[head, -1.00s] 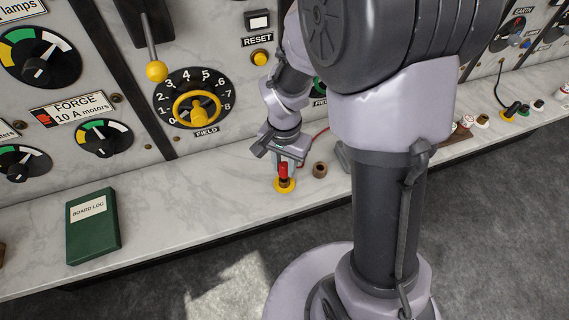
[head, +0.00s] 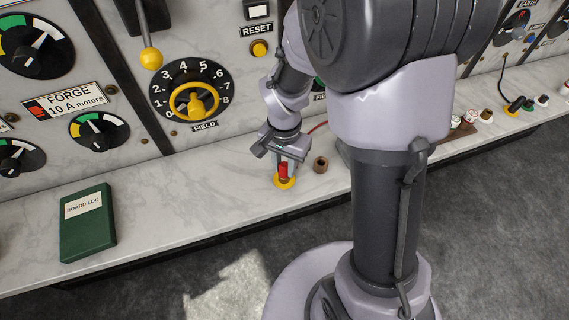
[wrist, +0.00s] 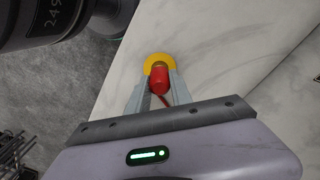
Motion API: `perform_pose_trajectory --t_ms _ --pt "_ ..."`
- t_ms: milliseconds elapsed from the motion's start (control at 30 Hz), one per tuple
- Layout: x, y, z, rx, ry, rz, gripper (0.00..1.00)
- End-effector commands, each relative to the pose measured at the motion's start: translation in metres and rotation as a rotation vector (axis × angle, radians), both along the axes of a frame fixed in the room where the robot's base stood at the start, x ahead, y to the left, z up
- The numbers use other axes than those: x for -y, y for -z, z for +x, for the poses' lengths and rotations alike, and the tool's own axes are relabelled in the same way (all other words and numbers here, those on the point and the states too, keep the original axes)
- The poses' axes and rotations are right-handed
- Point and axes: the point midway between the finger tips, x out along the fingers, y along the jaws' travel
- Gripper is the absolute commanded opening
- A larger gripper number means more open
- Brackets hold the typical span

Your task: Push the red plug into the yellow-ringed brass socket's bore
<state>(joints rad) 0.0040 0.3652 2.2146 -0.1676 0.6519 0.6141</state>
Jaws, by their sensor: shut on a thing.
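The red plug (head: 283,171) stands roughly upright at the yellow-ringed brass socket (head: 285,184) on the marble ledge. My gripper (head: 284,163) is shut on the red plug from above. In the wrist view the plug (wrist: 160,80) sits between my fingertips (wrist: 159,88), with the yellow ring (wrist: 158,58) and a bit of brass showing just beyond it. The plug's lower end is over or in the socket; the bore is hidden, so I cannot tell how deep it is. A red cord (head: 318,127) shows behind my gripper.
A brown, hollow socket (head: 320,164) stands close to the right on the marble ledge (head: 200,185). A green board log book (head: 87,228) lies at the left. The panel with the yellow field handwheel (head: 194,101) rises behind.

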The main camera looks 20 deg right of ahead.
Motion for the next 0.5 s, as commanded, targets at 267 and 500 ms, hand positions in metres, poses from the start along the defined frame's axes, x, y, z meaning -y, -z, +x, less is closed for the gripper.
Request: perform_pose_trajectory --t_ms 267,500 --pt "0.0000 0.0043 0.0000 0.000 0.000 0.000 0.44" --pt "0.0000 0.0041 0.0000 0.000 0.000 0.000 0.51"
